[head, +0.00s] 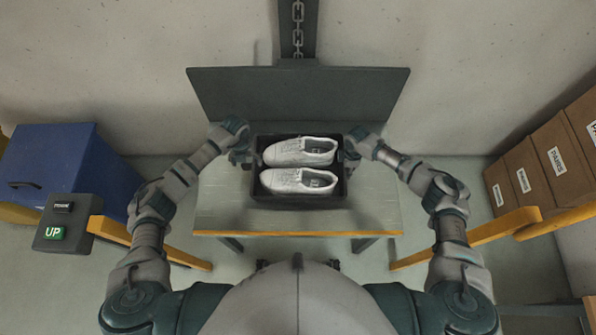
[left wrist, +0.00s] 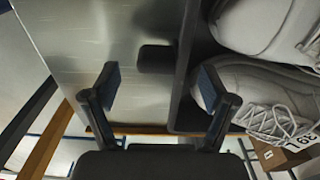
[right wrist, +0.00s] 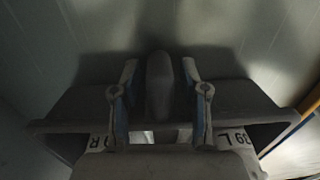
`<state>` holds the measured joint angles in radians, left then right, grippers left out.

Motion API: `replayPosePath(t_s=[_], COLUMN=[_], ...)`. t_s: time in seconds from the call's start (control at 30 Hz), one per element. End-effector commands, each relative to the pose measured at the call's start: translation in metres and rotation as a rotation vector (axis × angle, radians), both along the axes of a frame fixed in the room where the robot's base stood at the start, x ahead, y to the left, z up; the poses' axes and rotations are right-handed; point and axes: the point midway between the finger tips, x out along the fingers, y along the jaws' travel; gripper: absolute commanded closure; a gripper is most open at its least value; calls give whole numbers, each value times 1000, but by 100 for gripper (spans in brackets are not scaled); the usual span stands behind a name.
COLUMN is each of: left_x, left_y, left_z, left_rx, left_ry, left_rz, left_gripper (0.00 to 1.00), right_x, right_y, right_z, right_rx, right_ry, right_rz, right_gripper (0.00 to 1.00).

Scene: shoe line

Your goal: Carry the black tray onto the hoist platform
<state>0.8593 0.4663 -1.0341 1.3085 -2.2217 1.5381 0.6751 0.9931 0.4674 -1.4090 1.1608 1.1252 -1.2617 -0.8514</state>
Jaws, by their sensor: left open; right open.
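The black tray (head: 298,199) sits on a metal-topped table, holding two pale shoes (head: 298,181) side by side. A dark grey hoist platform (head: 298,88) lies behind the table, below a chain. My left gripper (head: 240,150) is open at the tray's left end. In the left wrist view (left wrist: 160,88), a short black handle on the tray (left wrist: 155,57) shows between the finger lines, ahead of the tips. My right gripper (head: 350,152) is open at the right end. In the right wrist view (right wrist: 160,85), its fingers stand on both sides of a dark handle (right wrist: 159,88); contact cannot be told.
The table (head: 220,212) has a wooden front edge and bare metal on both sides of the tray. A control box (head: 63,222) with a green UP button stands at left, before a blue bin (head: 55,165). Cardboard boxes (head: 540,165) line the right side.

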Motion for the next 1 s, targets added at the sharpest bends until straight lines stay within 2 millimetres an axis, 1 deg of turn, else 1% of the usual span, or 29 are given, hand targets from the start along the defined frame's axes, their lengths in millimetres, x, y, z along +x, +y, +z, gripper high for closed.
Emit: replayPosePath(t_s=[0.03,0.1,0.2,0.3,0.4,0.47,0.57,0.67,0.9,1.0], left_x=[2,2,3,3,4,3,3,3,3,3], left_y=[1,1,1,1,1,1,1,1,1,1], left_z=[13,29,51,68,80,84,87,88,88,88], left_rx=[-1,0,0,-1,0,-1,-1,-1,-1,-1], left_ry=[-4,-5,-4,-3,-2,-1,0,0,0,0], left_rz=[-1,-1,-1,0,0,0,1,1,1,1], left_gripper=[16,16,16,16,16,16,16,16,16,16], right_x=[0,0,0,0,0,0,1,2,4,4], right_y=[0,0,0,0,0,-1,-1,0,-1,0], right_z=[0,0,0,0,0,0,7,23,77,95], right_rx=[0,0,0,-1,-1,-1,0,2,1,1], right_ry=[0,0,0,0,0,0,-1,-3,-3,-2], right_rz=[0,0,0,-1,-1,-1,-1,0,1,0], right_gripper=[56,56,56,56,56,56,56,56,56,56])
